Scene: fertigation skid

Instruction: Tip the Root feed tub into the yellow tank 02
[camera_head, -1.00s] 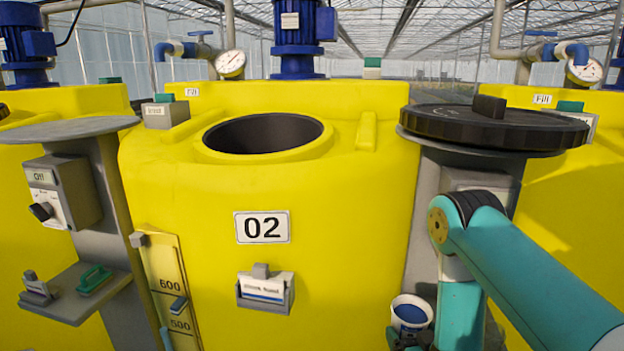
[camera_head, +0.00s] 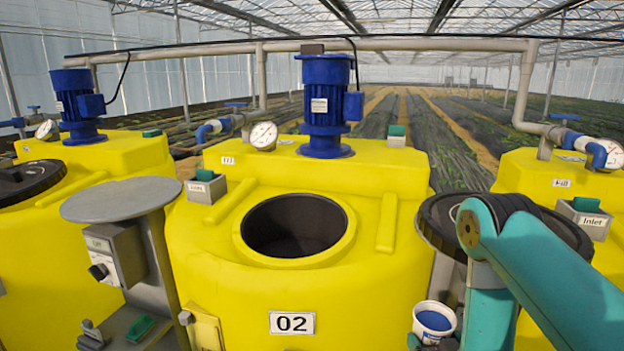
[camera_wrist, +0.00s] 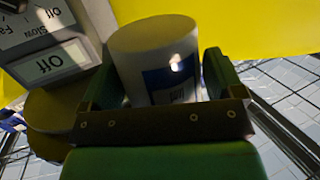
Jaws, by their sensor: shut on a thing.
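The yellow tank 02 (camera_head: 200,245) stands in the middle of the head view, upright, with its round dark opening (camera_head: 297,226) uncovered on top. The Root feed tub (camera_head: 433,322) is a small white tub with blue contents, right of the tank's front and lower than the opening. It looks upright. My gripper (camera_wrist: 158,70) is shut on the tub, whose white side and blue label (camera_wrist: 165,85) show between the green fingers in the wrist view. The tub's name cannot be read. In the head view my arm and the bottom edge hide most of the gripper.
A black lid (camera_head: 436,222) lies on a stand right of the tank, partly behind my arm. A round grey shelf (camera_head: 120,199) with a control box (camera_head: 112,252) stands at left. A blue motor (camera_head: 325,100) rises behind the opening. Space above the opening is clear.

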